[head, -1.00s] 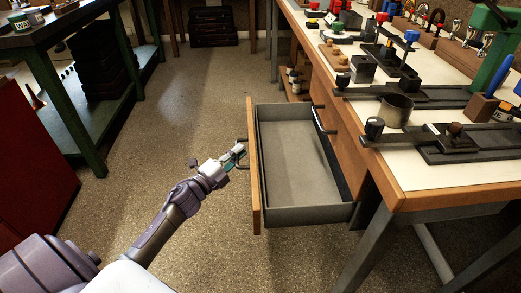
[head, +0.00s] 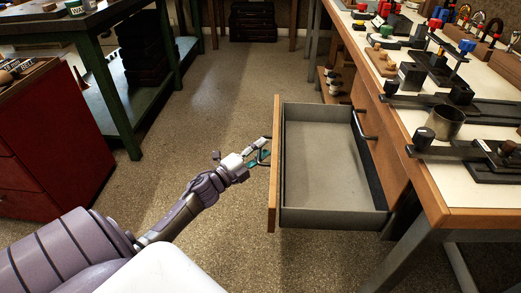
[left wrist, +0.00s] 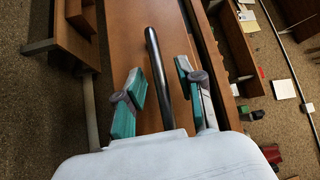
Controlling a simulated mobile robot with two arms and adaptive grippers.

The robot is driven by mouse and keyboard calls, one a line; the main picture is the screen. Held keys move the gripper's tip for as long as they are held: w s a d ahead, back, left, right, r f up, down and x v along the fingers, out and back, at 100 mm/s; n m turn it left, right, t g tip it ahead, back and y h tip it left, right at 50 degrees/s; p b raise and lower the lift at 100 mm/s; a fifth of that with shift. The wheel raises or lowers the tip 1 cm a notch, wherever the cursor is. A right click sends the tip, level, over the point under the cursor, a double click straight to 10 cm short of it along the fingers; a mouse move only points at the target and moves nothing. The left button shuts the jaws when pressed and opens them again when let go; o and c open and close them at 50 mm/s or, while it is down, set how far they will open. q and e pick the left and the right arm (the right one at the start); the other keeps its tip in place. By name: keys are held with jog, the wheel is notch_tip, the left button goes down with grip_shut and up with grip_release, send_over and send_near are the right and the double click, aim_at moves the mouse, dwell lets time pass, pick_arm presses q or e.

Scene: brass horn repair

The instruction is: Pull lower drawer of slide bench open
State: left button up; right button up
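The slide bench (head: 447,218) stands on the right in the head view. Its lower drawer (head: 328,150) is pulled well out and looks empty, with a grey inside and a wooden front (head: 274,185). My left gripper (head: 264,152) is at the outer side of this front. In the left wrist view the dark bar handle (left wrist: 155,65) runs between the two teal-padded fingers (left wrist: 160,92). The fingers are spread, with a gap on each side of the bar. The handle's near end is hidden by my gripper body. My right gripper is not in view.
A closed upper drawer with a dark handle (head: 361,124) is in the bench. Fixtures and a metal cup (head: 445,122) stand on the bench top. A red cabinet (head: 35,165) and a green-legged table (head: 112,105) are at left. The floor between is clear.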

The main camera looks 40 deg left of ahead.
pick_arm(q)
jog(key=v, duration=1.2)
jog(key=shift+d+f, duration=0.1)
dwell(0.4)
